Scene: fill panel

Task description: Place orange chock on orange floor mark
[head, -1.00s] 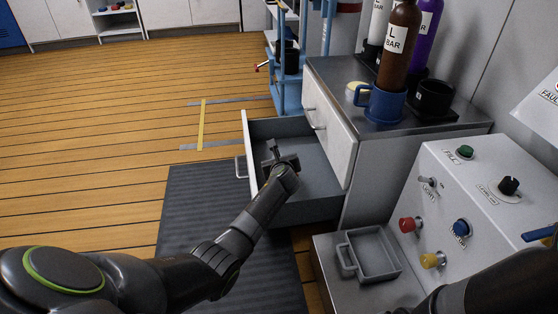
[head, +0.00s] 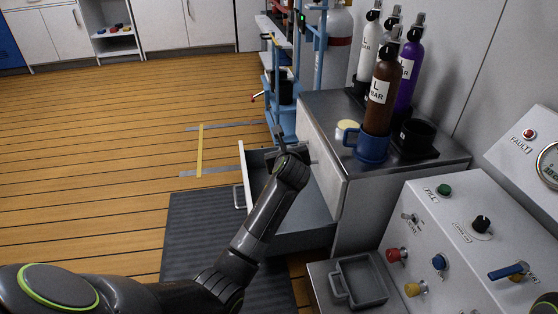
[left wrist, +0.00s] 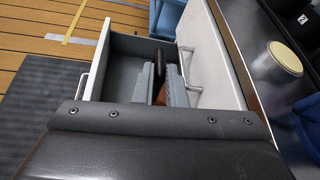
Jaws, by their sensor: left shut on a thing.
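My left gripper (head: 283,155) is above the open drawer (head: 305,226), near its back. It is shut on a narrow dark thing, mostly hidden by the fingers. In the left wrist view the dark thing (left wrist: 159,66) stands up between the finger pads, with a brownish-orange sliver beside it. I cannot tell whether this is the orange chock. No other orange chock shows. A yellow-orange tape strip (head: 200,150) lies on the floor between two grey tape strips; I see no other orange floor mark. My right gripper is out of view.
A blue trolley (head: 284,122) with a gas cylinder stands beyond the drawer. The cabinet top (head: 431,160) holds a blue mug (head: 372,148) and bottles. A control panel (head: 465,245) and grey tray (head: 363,281) are at right. The wooden floor at left is clear beyond the dark mat (head: 205,235).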

